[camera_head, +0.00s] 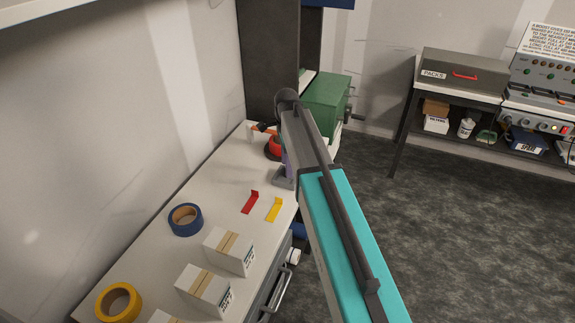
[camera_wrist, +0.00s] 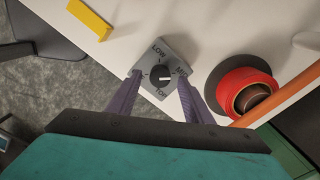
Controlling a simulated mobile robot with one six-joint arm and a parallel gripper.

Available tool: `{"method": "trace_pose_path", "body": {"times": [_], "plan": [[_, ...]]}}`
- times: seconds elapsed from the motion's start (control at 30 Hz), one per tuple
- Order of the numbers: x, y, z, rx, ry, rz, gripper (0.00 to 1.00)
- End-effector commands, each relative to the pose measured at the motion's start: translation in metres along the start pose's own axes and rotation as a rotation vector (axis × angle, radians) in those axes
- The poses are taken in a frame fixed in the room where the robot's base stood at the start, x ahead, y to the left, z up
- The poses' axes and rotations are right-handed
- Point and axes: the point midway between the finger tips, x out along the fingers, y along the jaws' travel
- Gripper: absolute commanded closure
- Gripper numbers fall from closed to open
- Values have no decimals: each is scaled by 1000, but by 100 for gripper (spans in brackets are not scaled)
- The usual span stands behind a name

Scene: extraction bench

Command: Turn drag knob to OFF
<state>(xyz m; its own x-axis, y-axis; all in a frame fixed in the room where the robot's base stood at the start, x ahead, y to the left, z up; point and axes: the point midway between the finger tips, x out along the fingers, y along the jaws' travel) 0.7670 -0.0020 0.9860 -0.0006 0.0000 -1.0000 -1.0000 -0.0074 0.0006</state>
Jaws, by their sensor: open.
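The drag knob (camera_wrist: 160,76) is a small black round knob on a grey plate (camera_wrist: 172,50) in the wrist view. My gripper (camera_wrist: 158,79) is open, with one purple finger on each side of the knob. I cannot tell whether the fingers touch it. In the head view the plate (camera_head: 283,181) shows at the bench edge, and my arm hides the knob.
A red reel (camera_wrist: 248,92) on a dark disc sits right of the plate, with an orange bar beside it. Red (camera_head: 250,203) and yellow (camera_head: 274,210) brackets, a blue tape roll (camera_head: 185,219) and white boxes (camera_head: 229,250) lie on the bench. A green box (camera_head: 325,103) stands behind.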

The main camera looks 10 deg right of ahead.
Motion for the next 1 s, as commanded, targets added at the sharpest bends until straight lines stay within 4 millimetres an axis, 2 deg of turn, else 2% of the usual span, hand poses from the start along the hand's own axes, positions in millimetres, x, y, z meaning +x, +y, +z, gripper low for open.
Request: {"method": "trace_pose_path", "body": {"times": [0.23, 0.57, 0.6, 0.67, 0.83, 1.0], "plan": [[14, 0, 0, 1, 0, 0, 54], [16, 0, -1, 1, 0, -1, 54], [16, 0, -1, 1, 0, -1, 55], [16, 0, -1, 1, 0, -1, 65], [16, 0, -1, 2, 0, 0, 94], [16, 0, -2, -1, 0, 0, 95]]}}
